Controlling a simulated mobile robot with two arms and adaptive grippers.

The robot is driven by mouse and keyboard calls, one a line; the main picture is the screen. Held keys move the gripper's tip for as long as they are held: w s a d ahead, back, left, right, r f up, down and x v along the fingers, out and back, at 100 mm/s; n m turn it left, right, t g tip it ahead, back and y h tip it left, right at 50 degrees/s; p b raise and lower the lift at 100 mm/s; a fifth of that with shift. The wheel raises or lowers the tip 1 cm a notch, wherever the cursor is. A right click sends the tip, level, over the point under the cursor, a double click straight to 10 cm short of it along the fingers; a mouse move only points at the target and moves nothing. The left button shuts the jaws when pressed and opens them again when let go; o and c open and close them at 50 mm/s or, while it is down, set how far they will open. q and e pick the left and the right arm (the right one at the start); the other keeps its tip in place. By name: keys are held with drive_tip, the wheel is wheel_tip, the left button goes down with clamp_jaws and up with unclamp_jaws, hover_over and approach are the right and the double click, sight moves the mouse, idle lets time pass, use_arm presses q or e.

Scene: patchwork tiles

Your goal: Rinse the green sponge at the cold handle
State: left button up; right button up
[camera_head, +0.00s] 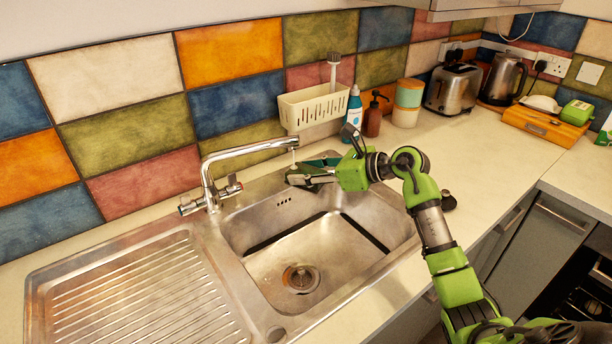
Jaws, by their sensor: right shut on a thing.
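The chrome tap (208,180) stands behind the sink, with its spout (262,149) reaching right over the basin. It has one lever handle on the left (190,207) and one on the right (232,187); I cannot tell from any marking which is cold. A short pale streak shows below the spout tip, too small to tell if it is water. My right gripper (303,178) is just below the spout tip, over the back of the basin. It is shut on the green sponge, which is mostly hidden by the fingers. My left gripper is not in view.
The steel sink basin (262,240) is empty, with a ribbed drainboard (140,290) on its left. Behind are a cream rack (315,106), a blue bottle (354,108), a soap dispenser (373,118) and a canister (407,100). A toaster (453,88) and kettle (503,78) stand further right.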

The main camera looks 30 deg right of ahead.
drive_tip(key=shift+d, duration=0.15)
drive_tip(key=shift+d+b, duration=0.3)
drive_tip(key=shift+d, duration=0.1)
drive_tip(key=shift+a, duration=0.15)
drive_tip(key=shift+a, duration=0.45)
drive_tip(key=shift+d, duration=0.2)
drive_tip(key=shift+d+b, duration=0.4)
drive_tip(key=shift+s, duration=0.1)
